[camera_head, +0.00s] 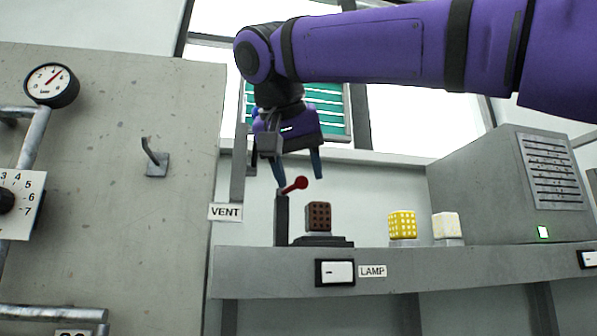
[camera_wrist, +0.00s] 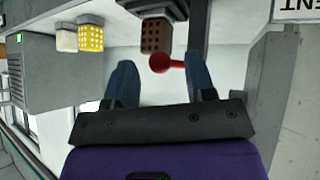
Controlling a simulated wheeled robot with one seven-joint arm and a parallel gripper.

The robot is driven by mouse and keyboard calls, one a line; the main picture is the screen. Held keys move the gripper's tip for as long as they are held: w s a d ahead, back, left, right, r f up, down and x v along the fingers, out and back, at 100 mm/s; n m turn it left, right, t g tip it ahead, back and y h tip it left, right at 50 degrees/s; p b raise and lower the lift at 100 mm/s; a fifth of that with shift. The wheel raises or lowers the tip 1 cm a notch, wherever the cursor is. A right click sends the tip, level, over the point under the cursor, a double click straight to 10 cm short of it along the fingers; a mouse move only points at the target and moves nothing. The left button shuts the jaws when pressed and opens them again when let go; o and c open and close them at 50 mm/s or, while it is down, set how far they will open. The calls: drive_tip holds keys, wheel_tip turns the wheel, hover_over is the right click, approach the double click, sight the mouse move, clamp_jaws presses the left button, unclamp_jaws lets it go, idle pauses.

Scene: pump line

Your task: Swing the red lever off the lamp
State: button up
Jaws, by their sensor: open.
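The red lever (camera_head: 300,183) has a round knob and a short arm pivoted atop a dark post (camera_head: 281,222). It points right and slightly up, over the left side of a brown perforated block (camera_head: 318,216) on a dark base. A LAMP label (camera_head: 372,271) sits below, beside a white rocker switch (camera_head: 337,272). My gripper (camera_head: 298,178) points down, open, with its two blue fingers on either side of the knob in the picture. In the wrist view, the red knob (camera_wrist: 160,63) shows between the fingertips; I cannot tell whether they touch it.
A yellow perforated block (camera_head: 403,225) and a cream block (camera_head: 446,226) stand on the grey shelf (camera_head: 270,282) to the right. A grey cabinet (camera_head: 500,190) with a green light is farther right. A concrete panel (camera_head: 110,200) with a gauge stands left, beside a VENT label (camera_head: 225,212).

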drive_tip(key=v, duration=1)
drive_tip(key=shift+s+r, duration=0.1)
drive_tip(key=shift+r, duration=0.05)
